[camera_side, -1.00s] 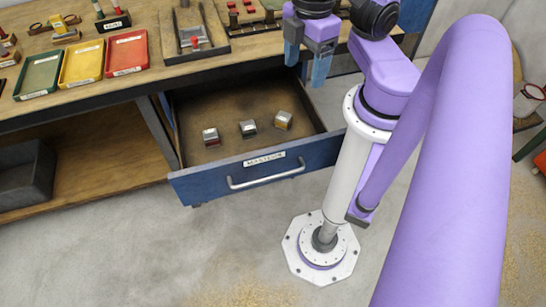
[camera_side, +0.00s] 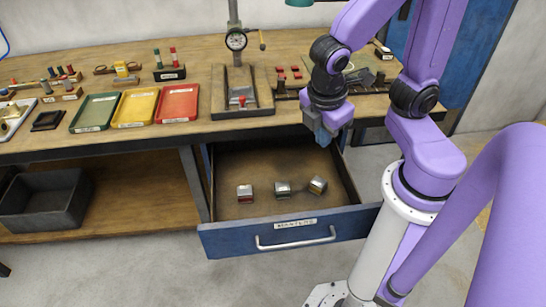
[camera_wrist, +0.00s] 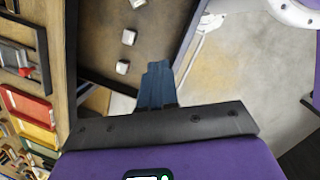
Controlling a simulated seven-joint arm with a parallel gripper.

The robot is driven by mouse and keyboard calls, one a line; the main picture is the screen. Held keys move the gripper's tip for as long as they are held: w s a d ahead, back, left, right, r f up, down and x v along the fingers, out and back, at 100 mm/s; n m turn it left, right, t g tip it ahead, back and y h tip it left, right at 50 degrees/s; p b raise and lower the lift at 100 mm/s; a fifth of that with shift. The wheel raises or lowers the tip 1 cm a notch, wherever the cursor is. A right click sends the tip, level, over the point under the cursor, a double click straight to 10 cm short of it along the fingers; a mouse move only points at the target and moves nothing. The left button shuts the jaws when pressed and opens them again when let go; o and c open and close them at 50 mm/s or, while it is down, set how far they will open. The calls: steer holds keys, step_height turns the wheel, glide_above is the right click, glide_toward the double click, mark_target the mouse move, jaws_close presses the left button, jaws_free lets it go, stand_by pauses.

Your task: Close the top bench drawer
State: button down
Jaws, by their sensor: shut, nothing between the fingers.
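The top bench drawer (camera_side: 290,236) is pulled open below the bench top, with a blue front, a white label and a silver bar handle (camera_side: 296,240). Several small metal blocks (camera_side: 283,188) lie on its brown floor. My gripper (camera_side: 324,137) is above the rear right part of the drawer, near the bench's front edge, apart from the handle. Its blue fingers (camera_wrist: 157,84) are together and empty in the wrist view.
Green, yellow and red trays (camera_side: 177,104) stand on the bench (camera_side: 215,70). A dial gauge stand (camera_side: 237,100) is on the bench behind the drawer. A dark bin (camera_side: 45,203) sits on the lower shelf. The floor in front of the drawer is clear.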

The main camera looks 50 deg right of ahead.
steer(key=w+d+f+n+t+h, duration=0.2)
steer(key=w+d+f+n+t, duration=0.1)
steer(key=w+f+n, duration=0.4)
steer(key=w+d+f+n+t+h, duration=0.3)
steer(key=w+f+n, duration=0.4)
steer(key=f+n, duration=0.5)
steer(key=w+d+f+n+t+h, duration=0.2)
steer(key=w+d+f+n+t, duration=0.1)
steer(key=w+f+n, duration=0.4)
step_height(320, 180, down, 2)
steer(key=shift+w+f+n+t+h, duration=0.1)
steer(key=shift+f+n+t+h, duration=0.1)
steer(key=shift+n, duration=0.85)
steer(key=shift+f+n+t+h, duration=0.1)
steer(key=shift+n+t+h, duration=0.1)
steer(key=shift+n, duration=0.85)
glide_above(265, 154)
steer(key=a, duration=0.1)
steer(key=f, duration=0.1)
steer(key=s+f, duration=0.1)
steer(key=f, duration=0.1)
steer(key=shift+w+d, duration=0.45)
steer(key=shift+w, duration=0.1)
steer(key=shift+d, duration=0.1)
